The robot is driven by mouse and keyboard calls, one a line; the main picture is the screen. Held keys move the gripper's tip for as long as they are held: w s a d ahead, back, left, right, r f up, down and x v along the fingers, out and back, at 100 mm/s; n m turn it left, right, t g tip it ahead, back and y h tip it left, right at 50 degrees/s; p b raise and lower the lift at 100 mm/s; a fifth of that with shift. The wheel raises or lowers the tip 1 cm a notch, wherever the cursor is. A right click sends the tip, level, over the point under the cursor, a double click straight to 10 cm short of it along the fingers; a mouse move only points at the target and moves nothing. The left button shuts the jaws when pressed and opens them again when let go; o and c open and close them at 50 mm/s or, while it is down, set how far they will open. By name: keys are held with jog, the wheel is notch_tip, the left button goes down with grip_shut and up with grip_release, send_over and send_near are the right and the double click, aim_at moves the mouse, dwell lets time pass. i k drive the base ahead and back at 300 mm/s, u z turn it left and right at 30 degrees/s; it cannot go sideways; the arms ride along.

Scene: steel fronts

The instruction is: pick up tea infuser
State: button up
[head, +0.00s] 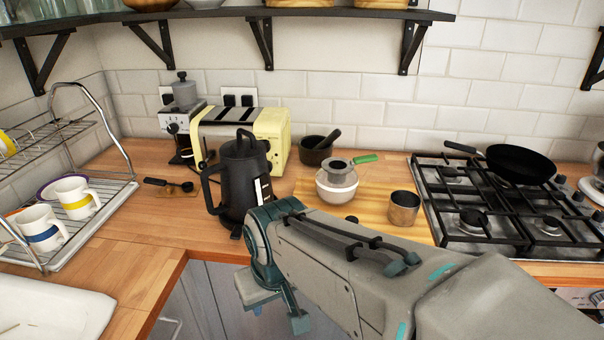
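I cannot tell for certain which object is the tea infuser. A small grey metal piece with a round rim (338,168), strainer-like, sits on a white bowl (336,191) on the wooden board. A dark-handled spoon-like tool (168,184) lies on the left counter. My gripper (279,309) hangs in front of the counter edge, below the kettle and apart from these objects. My arm crosses the lower right of the view. Teal parts show at the gripper's end, but its finger opening is not clear.
A black kettle (241,180) stands just left of the bowl. A metal cup (404,208), a green-handled item (366,158) and a dark mortar (316,151) are close by. The gas hob (480,243) with a pan (520,164) is right; a dish rack (110,209) is left.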

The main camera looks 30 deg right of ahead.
aim_at(349, 169)
jog(key=z, duration=1.55)
